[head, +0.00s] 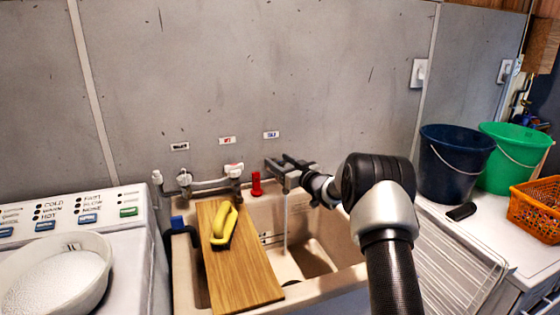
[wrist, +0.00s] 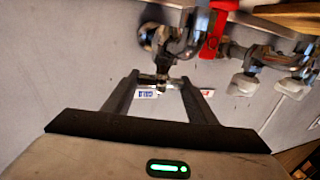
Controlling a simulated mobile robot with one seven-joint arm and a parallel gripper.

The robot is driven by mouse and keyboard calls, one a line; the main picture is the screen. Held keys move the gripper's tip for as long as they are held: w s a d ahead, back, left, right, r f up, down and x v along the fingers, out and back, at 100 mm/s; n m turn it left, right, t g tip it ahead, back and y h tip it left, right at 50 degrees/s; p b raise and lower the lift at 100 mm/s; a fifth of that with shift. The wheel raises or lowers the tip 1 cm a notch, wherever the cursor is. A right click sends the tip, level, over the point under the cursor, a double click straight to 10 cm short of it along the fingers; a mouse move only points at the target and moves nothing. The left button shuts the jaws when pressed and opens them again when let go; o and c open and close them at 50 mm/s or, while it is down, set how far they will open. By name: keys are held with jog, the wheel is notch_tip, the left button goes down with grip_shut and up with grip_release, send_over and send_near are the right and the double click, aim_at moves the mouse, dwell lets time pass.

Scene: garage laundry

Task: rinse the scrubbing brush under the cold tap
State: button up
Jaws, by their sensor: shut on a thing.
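The yellow scrubbing brush (head: 223,222), with a dark underside, lies on a wooden board (head: 240,280) across the left part of the sink (head: 330,276). My gripper (head: 278,167) is at the wall behind the sink, below the blue-lettered label (head: 271,135). In the wrist view my gripper (wrist: 161,82) is shut on the small handle of the cold tap (wrist: 168,52). The label also shows there between the fingers (wrist: 148,94). In the head view my gripper mostly hides this tap. A thin pale vertical streak (head: 285,225) below it looks like running water.
A red fitting (head: 256,184) and the other taps (head: 233,172) are left of my gripper. A washing machine with a white basin (head: 55,280) stands left. Blue (head: 455,165) and green (head: 513,160) buckets and an orange basket (head: 538,208) stand right. The sink's right part looks uncovered.

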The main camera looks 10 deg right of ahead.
jog(key=shift+y, duration=0.3)
jog(key=o, duration=1.1)
jog(key=shift+c, duration=0.2)
jog(key=v, duration=1.7)
jog(key=shift+s+d+r+p, duration=0.15)
jog(key=shift+d+r+p, duration=0.1)
jog(key=shift+p, duration=0.1)
